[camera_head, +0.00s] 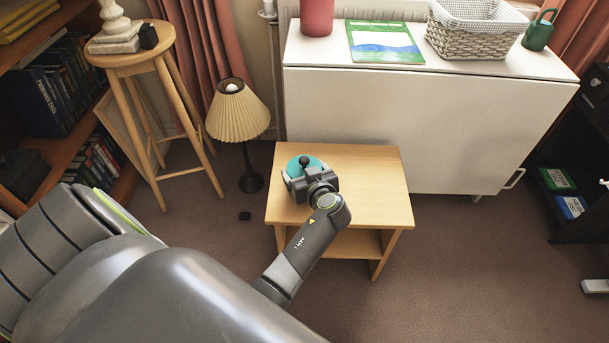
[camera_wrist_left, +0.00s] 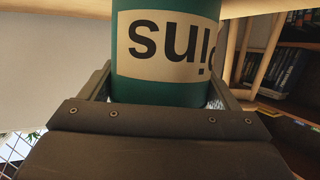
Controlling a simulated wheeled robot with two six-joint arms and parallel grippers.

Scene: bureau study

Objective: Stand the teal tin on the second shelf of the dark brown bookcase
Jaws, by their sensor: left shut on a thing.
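The teal tin (camera_head: 304,163) is over the small wooden side table (camera_head: 376,184) in the head view, mostly hidden by my left gripper. In the left wrist view the teal tin (camera_wrist_left: 165,88) shows a cream label with dark letters that read upside down. My left gripper (camera_head: 301,180) is shut on the tin, one finger on each side of it. I cannot tell whether the tin touches the table top. A brown bookcase (camera_head: 62,150) with books stands at the left edge; a dark shelf unit (camera_head: 590,150) stands at the right edge. My right gripper is not in view.
A lamp (camera_head: 238,115) and a wooden stool (camera_head: 135,58) stand left of the table. A white cabinet (camera_head: 400,115) behind it bears a red pot (camera_head: 317,15), a green book (camera_head: 385,42), a basket (camera_head: 472,38) and a green watering can (camera_head: 539,32).

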